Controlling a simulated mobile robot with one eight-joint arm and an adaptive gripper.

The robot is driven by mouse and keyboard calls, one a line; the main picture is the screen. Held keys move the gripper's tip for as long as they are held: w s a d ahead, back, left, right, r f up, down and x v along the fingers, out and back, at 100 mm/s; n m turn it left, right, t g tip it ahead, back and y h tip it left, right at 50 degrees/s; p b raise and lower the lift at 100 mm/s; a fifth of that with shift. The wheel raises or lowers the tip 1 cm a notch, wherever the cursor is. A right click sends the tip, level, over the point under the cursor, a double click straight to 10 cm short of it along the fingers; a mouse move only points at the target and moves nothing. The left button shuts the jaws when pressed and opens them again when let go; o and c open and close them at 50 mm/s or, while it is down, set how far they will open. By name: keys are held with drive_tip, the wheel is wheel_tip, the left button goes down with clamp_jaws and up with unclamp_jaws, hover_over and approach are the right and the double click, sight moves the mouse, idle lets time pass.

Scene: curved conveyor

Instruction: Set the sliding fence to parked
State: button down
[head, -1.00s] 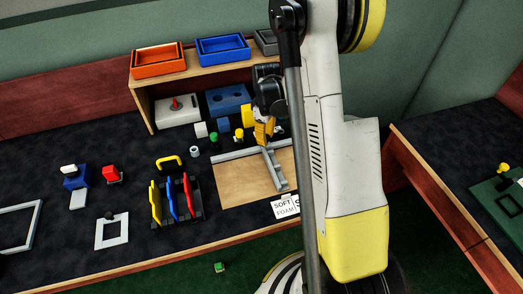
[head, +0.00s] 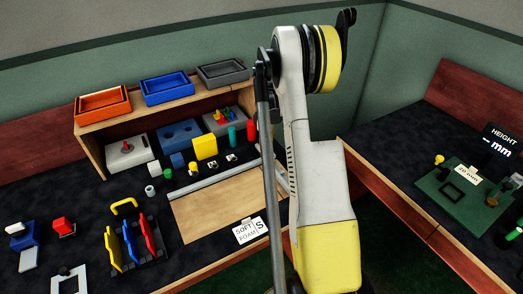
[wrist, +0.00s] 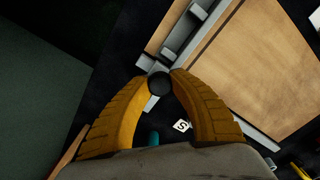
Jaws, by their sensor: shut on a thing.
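The sliding fence is a grey bar across a wooden board (head: 222,210). In the wrist view the fence (wrist: 190,30) runs from a dark round knob (wrist: 160,84) up along the board (wrist: 268,60). My gripper (wrist: 160,76) has its yellow fingers closed around this knob at the fence's end. In the head view only a short piece of the fence (head: 281,178) shows beside my arm. My arm hides my gripper and the knob there. A grey rail (head: 205,186) lies along the board's back edge.
A white SOFT FOAM card (head: 248,231) lies at the board's front edge. Small blocks and cylinders, including a yellow block (head: 205,147), stand behind the rail. A rack with coloured plates (head: 130,245) is left of the board. A shelf (head: 150,112) stands behind.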

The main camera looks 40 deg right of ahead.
drive_tip(key=shift+s+d, duration=0.1)
drive_tip(key=shift+d, duration=0.1)
drive_tip(key=c, duration=1.1)
unclamp_jaws()
drive_tip(key=shift+d, duration=0.15)
drive_tip(key=shift+o, duration=0.2)
wheel_tip(320, 180, up, 12)
